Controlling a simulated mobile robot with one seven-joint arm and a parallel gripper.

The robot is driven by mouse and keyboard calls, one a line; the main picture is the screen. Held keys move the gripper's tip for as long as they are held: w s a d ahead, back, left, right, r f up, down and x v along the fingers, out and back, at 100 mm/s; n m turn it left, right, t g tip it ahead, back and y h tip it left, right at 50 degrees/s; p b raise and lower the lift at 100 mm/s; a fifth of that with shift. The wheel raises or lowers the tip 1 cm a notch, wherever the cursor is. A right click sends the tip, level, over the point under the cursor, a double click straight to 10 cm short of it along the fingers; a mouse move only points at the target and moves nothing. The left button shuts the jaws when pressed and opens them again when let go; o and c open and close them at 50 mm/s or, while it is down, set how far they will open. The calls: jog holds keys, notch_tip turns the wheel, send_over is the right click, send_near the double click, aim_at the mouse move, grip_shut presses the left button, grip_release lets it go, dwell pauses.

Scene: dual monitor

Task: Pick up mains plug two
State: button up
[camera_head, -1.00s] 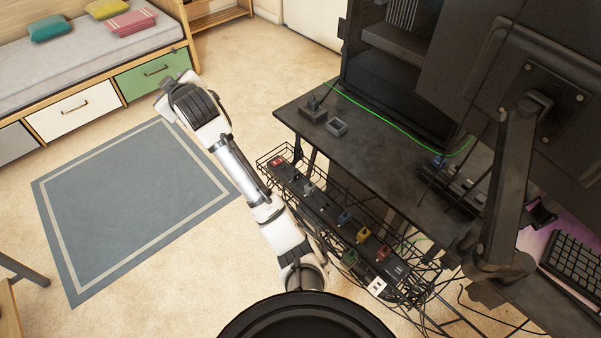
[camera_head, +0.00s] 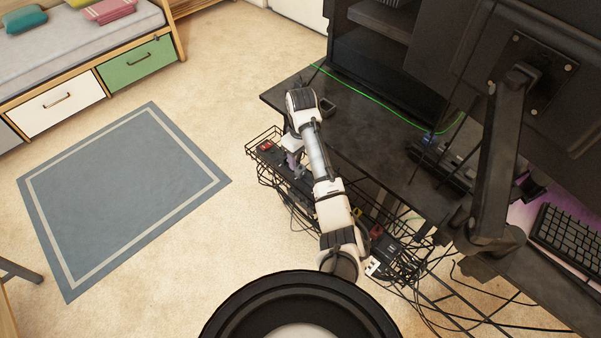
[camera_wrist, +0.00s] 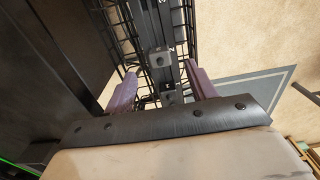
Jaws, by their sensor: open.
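My gripper (camera_wrist: 162,72) is open, its two purple fingers apart above the power strip (camera_wrist: 150,18) in the wire basket. Between and just beyond the fingertips is a grey plug (camera_wrist: 160,59) on the strip, with a small pale mark beside it that looks like a 2. Another grey block (camera_wrist: 168,97) sits nearer the palm, between the fingers. Neither finger visibly touches a plug. In the head view my gripper (camera_head: 294,160) points down over the basket, and my arm hides the middle of the strip. A yellow plug (camera_head: 357,214) and a red plug (camera_head: 376,232) show beyond the arm.
The wire basket (camera_head: 262,133) hangs along the near edge of the dark desk (camera_head: 375,160), close beside my gripper. Cables hang below it. A red switch (camera_head: 266,147) marks the strip's far end. Open floor and a grey-blue rug (camera_head: 125,195) lie to the left.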

aim_at(300, 168)
jog(key=shift+w+a+f+p, duration=0.1)
jog(key=shift+f+p, duration=0.3)
jog(key=shift+f, duration=1.4)
jog(key=shift+w+a+f+p, duration=0.1)
jog(key=shift+f+p, duration=0.3)
jog(key=shift+f, duration=1.35)
jog(key=shift+r, duration=0.1)
jog(key=c, duration=1.1)
